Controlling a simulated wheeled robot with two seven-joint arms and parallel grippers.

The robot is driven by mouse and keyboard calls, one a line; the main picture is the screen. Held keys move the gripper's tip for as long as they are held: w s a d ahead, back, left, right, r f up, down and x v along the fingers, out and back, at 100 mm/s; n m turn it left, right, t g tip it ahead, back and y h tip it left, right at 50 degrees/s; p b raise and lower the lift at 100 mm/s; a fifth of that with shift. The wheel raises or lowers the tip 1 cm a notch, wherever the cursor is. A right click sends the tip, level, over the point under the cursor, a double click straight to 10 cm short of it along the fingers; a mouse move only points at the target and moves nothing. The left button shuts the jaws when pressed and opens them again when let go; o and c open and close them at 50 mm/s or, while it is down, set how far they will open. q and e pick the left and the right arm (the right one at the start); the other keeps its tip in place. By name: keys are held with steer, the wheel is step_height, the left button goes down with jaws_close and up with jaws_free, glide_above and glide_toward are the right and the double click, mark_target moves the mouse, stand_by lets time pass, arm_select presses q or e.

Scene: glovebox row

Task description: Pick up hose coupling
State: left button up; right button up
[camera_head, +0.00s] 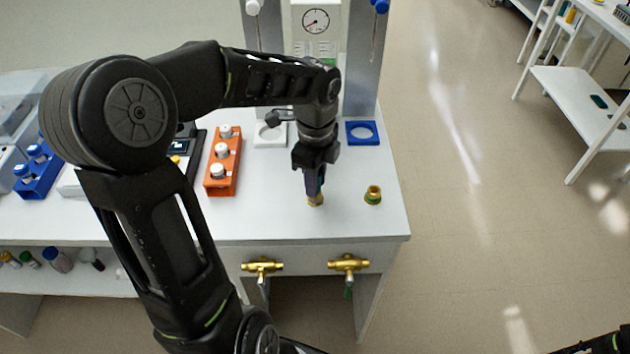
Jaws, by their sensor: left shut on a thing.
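My left gripper (314,192) points down over the front right part of the white table. It is shut on a small brass hose coupling (316,201), whose lower end shows below the fingers at the table top; I cannot tell whether it touches the table. The fingers hide most of it. My right gripper is not in view.
An orange rack (222,180) with white-capped vials stands left of the gripper. A white holder (270,141) and a blue ring holder (362,126) lie behind. Brass valves (348,264) are on the table's front. A gauge panel (316,22) stands at the back.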

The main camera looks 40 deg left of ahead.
arm_select(q)
jaws_close()
step_height(320, 180, up, 10)
steer(key=shift+r, duration=0.1)
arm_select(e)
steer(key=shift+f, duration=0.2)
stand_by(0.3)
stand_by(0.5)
